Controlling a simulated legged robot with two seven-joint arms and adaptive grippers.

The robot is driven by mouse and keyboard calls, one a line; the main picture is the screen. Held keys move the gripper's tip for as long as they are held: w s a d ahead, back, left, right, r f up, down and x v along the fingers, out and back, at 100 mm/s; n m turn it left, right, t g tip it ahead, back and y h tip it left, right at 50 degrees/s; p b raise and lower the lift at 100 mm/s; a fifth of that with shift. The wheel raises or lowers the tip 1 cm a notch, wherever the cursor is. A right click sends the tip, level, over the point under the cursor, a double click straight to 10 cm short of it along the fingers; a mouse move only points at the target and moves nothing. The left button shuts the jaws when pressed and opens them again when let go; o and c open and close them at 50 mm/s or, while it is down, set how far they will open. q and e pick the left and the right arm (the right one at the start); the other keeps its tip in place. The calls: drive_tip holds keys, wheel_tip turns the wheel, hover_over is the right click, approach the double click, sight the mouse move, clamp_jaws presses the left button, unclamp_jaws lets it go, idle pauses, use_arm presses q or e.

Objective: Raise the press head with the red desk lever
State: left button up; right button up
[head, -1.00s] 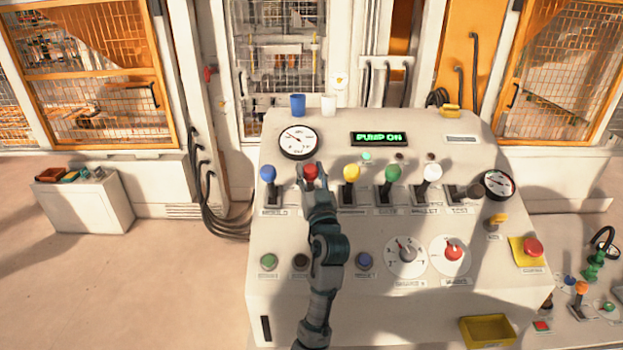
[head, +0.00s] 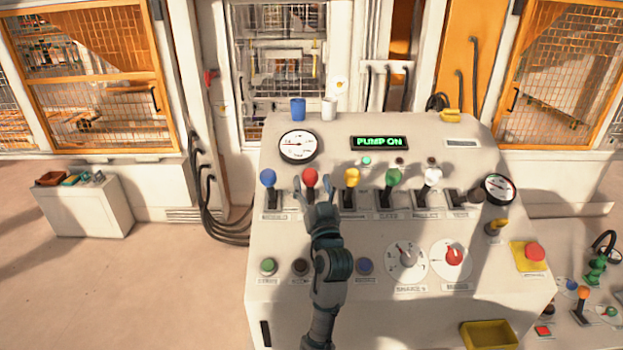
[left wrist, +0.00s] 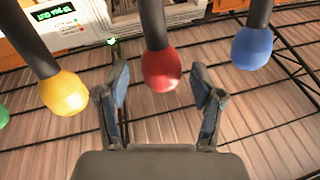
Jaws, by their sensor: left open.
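The red desk lever (head: 310,176) stands in the row of levers on the control desk, second from the left. My left gripper (head: 314,187) is open just in front of and below the red knob. In the left wrist view the red knob (left wrist: 161,70) hangs between the spread fingers of the gripper (left wrist: 163,85), apart from both. The press (head: 281,60) shows behind glass at the back, with bars and a frame inside. My right gripper does not show.
The blue lever (head: 268,177) and yellow lever (head: 351,177) flank the red one closely. Green (head: 394,176) and white (head: 432,176) levers follow to the right. A lit "PUMP ON" display (head: 379,142), a round gauge (head: 299,146) and two cups stand above.

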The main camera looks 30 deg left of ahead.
use_arm(q)
drive_tip(key=v, duration=1)
drive_tip(key=shift+w, duration=0.1)
